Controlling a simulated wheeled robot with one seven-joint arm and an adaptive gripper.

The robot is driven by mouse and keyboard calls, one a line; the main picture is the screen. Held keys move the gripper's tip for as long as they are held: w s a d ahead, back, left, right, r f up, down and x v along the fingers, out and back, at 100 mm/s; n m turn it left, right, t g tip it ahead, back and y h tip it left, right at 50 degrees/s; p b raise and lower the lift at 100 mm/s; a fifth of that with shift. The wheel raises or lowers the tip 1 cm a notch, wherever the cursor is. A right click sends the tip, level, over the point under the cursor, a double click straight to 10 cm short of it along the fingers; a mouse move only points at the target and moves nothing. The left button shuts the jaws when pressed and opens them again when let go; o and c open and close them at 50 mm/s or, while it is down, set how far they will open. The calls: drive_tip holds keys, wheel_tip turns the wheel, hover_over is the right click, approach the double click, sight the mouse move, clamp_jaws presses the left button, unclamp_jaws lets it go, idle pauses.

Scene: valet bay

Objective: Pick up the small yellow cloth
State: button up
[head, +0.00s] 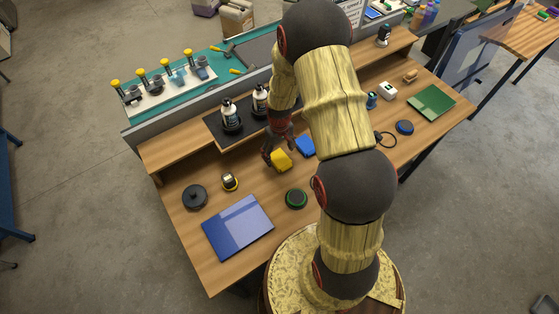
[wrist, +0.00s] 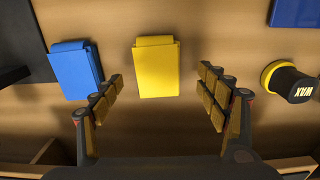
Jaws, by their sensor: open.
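The small yellow cloth (wrist: 158,68) lies folded on the wooden desk, in the upper middle of the wrist view. In the head view the yellow cloth (head: 281,160) shows beside my gripper (head: 279,150), near the desk's middle. My gripper (wrist: 160,98) is open and empty, with its fingers apart. In the wrist view the cloth appears between the finger lines, mostly beyond the tips. A blue cloth (wrist: 76,70) of similar shape lies to its left there, past the left finger. The same blue cloth (head: 305,146) is right of the yellow one in the head view.
A yellow and black wax tin (wrist: 290,82) is right of my gripper in the wrist view. Two bottles (head: 231,115) stand on a dark mat behind.

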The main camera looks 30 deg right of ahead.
sight(280, 159)
drive_tip(key=shift+w+d+f, duration=0.1)
drive_tip(key=shift+f, duration=1.05)
drive_tip(key=shift+d+f, duration=0.1)
drive_tip(key=shift+f, duration=1)
drive_tip(key=shift+c, duration=0.4)
drive_tip(key=c, duration=1.1)
drive_tip(key=shift+o, duration=0.2)
